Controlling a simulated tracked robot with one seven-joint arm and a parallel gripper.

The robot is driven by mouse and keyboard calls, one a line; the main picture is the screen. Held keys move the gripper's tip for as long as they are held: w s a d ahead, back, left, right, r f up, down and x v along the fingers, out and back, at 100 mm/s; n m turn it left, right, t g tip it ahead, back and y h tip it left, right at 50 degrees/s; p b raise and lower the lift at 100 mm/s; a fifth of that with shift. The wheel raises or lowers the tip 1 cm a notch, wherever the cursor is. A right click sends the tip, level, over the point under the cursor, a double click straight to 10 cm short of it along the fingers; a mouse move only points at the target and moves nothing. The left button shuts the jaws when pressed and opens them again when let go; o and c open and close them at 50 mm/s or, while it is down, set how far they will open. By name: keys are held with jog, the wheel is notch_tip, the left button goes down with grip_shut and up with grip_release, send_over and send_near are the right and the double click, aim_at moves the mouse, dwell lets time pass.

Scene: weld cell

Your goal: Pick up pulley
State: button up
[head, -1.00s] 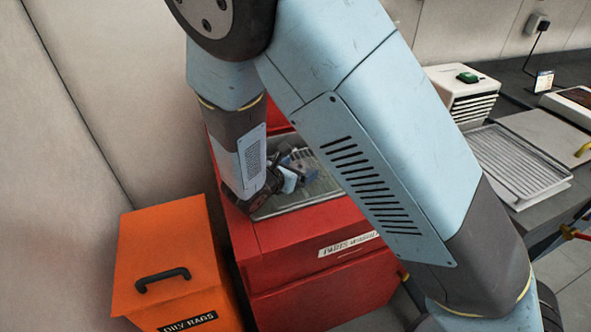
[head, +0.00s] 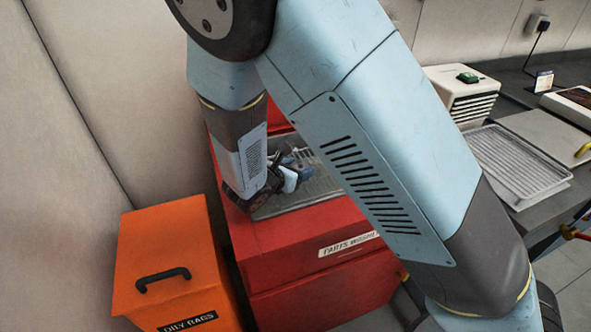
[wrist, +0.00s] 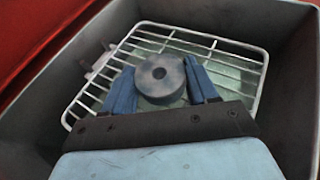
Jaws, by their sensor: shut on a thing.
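The pulley (wrist: 160,76) is a dark grey disc with a hole in its middle. In the wrist view it sits between the two blue fingers of my gripper (wrist: 162,88), which is shut on it. Behind it is a white wire rack (wrist: 219,51) inside a grey basin. I cannot tell whether the pulley touches the rack. In the head view my gripper (head: 296,163) is low over the basin of the red parts washer (head: 325,262); the pulley cannot be made out there.
The grey basin walls (wrist: 291,106) surround my gripper. An orange oily rags bin (head: 165,240) stands left of the washer. On the right, a bench holds a white slatted tray (head: 515,163) and a white box-like unit (head: 462,92).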

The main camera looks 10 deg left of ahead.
jog(key=shift+c, duration=0.6)
jog(key=shift+r, duration=0.15)
